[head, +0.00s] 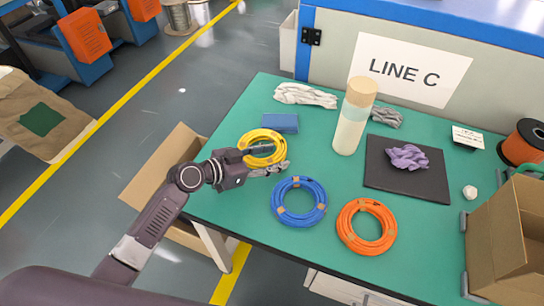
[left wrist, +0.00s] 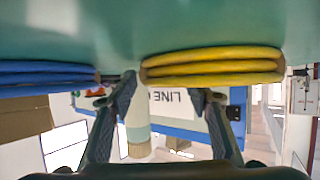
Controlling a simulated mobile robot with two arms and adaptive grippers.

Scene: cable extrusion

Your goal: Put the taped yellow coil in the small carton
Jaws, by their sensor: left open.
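The yellow coil (head: 250,158) lies on the green table near its left edge, with a tape band partly visible. My left gripper (head: 276,159) is open at the coil; one finger crosses over the coil and the other is on its near side. In the left wrist view, upside down, the yellow coil (left wrist: 212,66) is edge-on, in front of one fingertip. An open brown carton (head: 492,245) stands on the table at the right edge. Another open carton (head: 152,180) is low beside the table's left side. I cannot tell which is the small one. My right gripper is out of view.
A blue coil (head: 278,203) and an orange coil (head: 345,228) lie right of the gripper. A tall bottle (head: 351,125), a blue block (head: 281,123), gloves (head: 305,95) and a black mat (head: 385,178) with a purple cloth (head: 408,157) stand farther back.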

